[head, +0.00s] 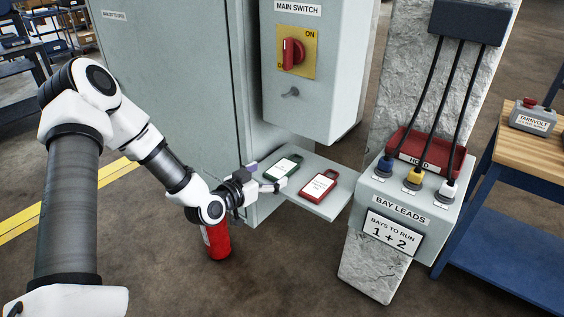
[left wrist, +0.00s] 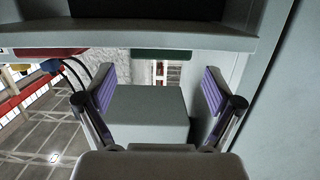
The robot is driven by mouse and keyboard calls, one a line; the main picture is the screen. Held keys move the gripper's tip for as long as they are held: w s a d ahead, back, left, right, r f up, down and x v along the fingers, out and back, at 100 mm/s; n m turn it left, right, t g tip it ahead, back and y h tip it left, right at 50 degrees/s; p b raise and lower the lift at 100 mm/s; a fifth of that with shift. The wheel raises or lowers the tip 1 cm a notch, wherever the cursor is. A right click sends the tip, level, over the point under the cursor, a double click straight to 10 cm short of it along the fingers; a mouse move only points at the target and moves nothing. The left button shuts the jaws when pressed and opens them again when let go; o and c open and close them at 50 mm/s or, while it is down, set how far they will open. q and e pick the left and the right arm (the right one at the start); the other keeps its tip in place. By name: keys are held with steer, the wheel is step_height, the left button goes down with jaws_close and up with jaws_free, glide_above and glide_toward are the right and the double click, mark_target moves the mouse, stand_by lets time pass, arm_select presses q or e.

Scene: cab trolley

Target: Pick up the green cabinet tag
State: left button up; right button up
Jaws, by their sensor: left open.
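The green cabinet tag (head: 283,168) with a white label lies on the small grey shelf (head: 325,209) in the head view, left of a red tag (head: 318,186). My left gripper (head: 266,178) is open and empty at the shelf's left side, right beside the green tag; one finger overlaps the tag's near edge in the picture. In the left wrist view, which looks upside down, the purple-padded fingers (left wrist: 158,80) are spread, and the green tag (left wrist: 165,54) shows edge-on ahead, between them. I cannot tell whether they touch it. My right gripper is not in view.
The main switch box (head: 300,90) hangs above the shelf, and a tall grey cabinet (head: 180,90) stands to the left. The bay leads box (head: 405,205) with cables and a red tray (head: 450,160) is at right. A red cylinder (head: 217,242) stands below my left wrist.

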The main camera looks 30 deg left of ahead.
mark_target(286, 165)
arm_select(q)
steer(key=x, duration=0.5)
steer(key=shift+w+f, duration=0.2)
steer(key=shift+w, duration=0.05)
steer(key=shift+w+f, duration=0.1)
steer(key=shift+w, duration=0.3)
steer(key=shift+s, duration=0.1)
steer(key=c, duration=1.2)
steer(key=shift+c, duration=0.2)
